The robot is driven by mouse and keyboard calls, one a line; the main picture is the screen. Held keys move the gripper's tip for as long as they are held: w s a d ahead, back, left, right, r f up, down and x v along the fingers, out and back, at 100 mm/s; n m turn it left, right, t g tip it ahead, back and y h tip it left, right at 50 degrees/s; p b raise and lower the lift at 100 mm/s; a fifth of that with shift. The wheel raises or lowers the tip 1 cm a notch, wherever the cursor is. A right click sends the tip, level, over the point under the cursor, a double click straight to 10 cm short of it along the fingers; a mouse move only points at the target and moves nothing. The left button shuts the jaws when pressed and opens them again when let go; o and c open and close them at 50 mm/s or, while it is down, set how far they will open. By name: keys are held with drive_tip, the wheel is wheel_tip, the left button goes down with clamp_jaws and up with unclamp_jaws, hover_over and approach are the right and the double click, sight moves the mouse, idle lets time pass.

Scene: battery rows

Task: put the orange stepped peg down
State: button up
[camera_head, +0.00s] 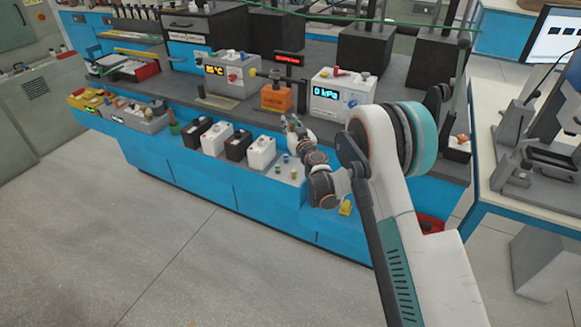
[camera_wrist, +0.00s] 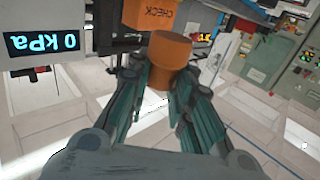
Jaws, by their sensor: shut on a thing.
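My gripper (camera_wrist: 160,76) is shut on the orange stepped peg (camera_wrist: 168,52) in the wrist view. The peg shows as a round orange body with a narrower part between the fingers. Its far side is hidden. An orange block marked CHECK (camera_wrist: 160,14) is close beyond the peg; I cannot tell if they touch. In the head view my gripper (camera_head: 290,124) is over the front of the blue bench, just in front of the orange block (camera_head: 276,97). I cannot make out the peg there.
White (camera_head: 216,139) and black (camera_head: 239,144) batteries stand in a row left of my gripper. Small coloured pegs (camera_head: 286,158) stand below it. A white gauge box reading 0 kPa (camera_head: 343,96) is to the right. The grey floor (camera_head: 150,240) in front is clear.

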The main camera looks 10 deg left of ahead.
wheel_tip(320, 180, down, 17)
drive_tip(key=b, duration=0.5)
drive_tip(key=shift+f, duration=0.2)
drive_tip(key=o, duration=0.6)
drive_tip(key=shift+r, duration=0.2)
